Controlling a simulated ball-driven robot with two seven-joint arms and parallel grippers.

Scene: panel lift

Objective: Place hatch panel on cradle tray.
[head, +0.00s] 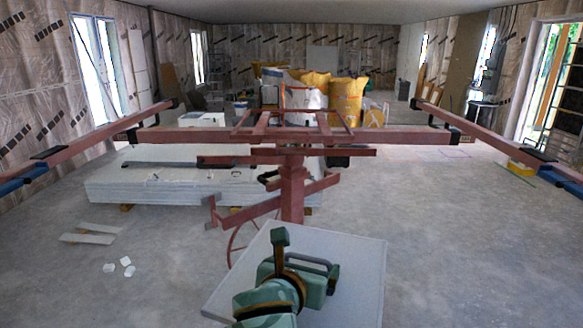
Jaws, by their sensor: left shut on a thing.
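The hatch panel is a flat pale grey board (362,262) at the bottom centre of the head view, in front of the lift's mast. My left gripper (302,264), green with dark and orange bands, is over the panel's face and shut at a dark handle (318,262) on it. The gripper and wrist hide part of the panel, and its near edge runs out of the picture. The red lift cradle (380,135) stands beyond, with a long crossbar, two side arms and short rails in the middle. I cannot make out a separate tray surface. My right gripper is not in view.
The lift's red mast (292,190) stands just behind the panel. A low stack of white boards (140,190) lies behind at the left. Offcuts (88,233) and small white pieces (126,261) lie on the floor. Yellow bags (345,88) stand farther back. The right floor is mostly clear.

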